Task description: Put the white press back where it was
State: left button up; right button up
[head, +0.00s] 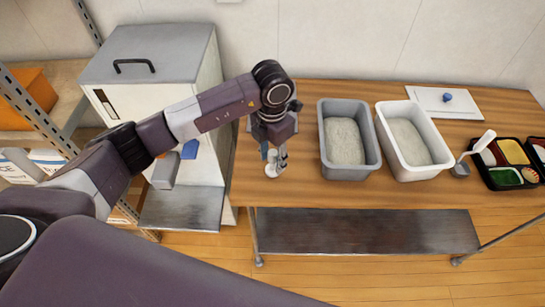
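The white press (272,169) is a small pale piece at the left end of the wooden table, partly hidden by my fingers. My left gripper (275,158) points down over it, with its fingers on either side, and looks shut on it. I cannot tell whether the press touches the table top. My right gripper is not in view.
A grey bin (369,172) and a white bin (440,166), both holding rice-like grains, stand right of my gripper. Farther right are a white board (425,97), a white-handled scoop (484,140) and black bento trays (494,184). A grey-topped machine (180,50) stands left.

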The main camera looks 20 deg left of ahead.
pick_arm(q)
jog(key=shift+r, duration=0.5)
notch_tip(320, 180, up, 10)
jog(key=b, duration=0.3)
jog(key=shift+r, duration=0.7)
dwell(0.6)
